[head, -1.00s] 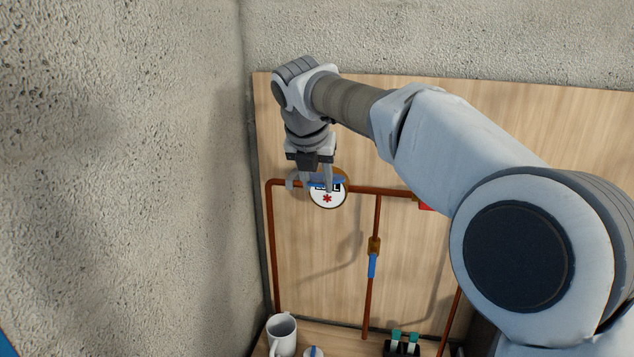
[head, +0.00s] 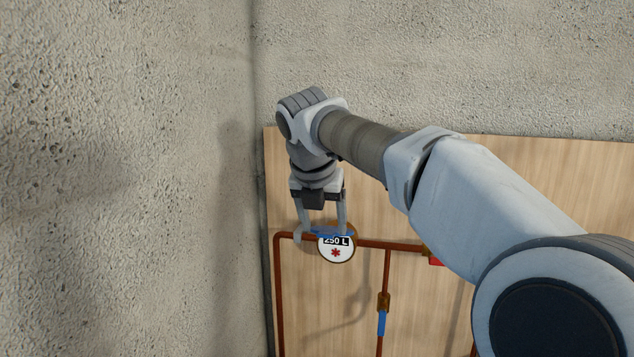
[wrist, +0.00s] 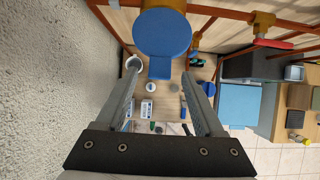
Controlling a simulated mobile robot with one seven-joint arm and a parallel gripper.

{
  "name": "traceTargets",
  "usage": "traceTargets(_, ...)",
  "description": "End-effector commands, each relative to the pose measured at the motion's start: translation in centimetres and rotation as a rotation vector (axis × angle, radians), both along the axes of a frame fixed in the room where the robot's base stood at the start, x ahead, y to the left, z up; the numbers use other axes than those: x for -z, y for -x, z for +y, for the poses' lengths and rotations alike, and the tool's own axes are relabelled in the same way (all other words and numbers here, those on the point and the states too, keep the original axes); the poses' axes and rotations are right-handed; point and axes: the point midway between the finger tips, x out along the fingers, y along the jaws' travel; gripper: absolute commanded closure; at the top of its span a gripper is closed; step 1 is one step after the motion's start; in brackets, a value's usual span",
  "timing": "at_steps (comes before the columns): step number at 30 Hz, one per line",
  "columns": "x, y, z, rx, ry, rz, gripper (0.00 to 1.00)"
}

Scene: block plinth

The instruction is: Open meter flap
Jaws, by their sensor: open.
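The round meter (head: 336,251) has a white face with "250 L" and a red star, set on the copper pipe on the wooden board. Its blue flap (head: 331,233) stands out from the face and shows nearly edge-on, leaving the face visible. In the wrist view the flap (wrist: 162,33) is a blue disc seen from above, with a square tab pointing towards me. My gripper (head: 321,231) is open just above and in front of the meter. In the wrist view the tab lies between the fingertips (wrist: 160,76), with gaps at both sides.
A copper pipe (head: 278,300) runs down left of the meter, and a blue-handled valve (head: 382,322) sits at lower right. A concrete wall (wrist: 60,75) is close on the left. A white mug (wrist: 134,62) and small items stand on the shelf below.

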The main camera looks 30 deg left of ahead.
Motion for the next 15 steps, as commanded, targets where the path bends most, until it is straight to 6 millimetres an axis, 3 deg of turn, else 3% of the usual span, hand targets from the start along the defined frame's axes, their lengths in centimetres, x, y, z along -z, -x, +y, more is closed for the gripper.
traceTargets(9,-7.1,3.9,-1.1,-0.003,-0.004,-0.003,0.30)
traceTargets(15,-10.0,5.4,-1.6,-0.002,-0.002,-0.003,0.30)
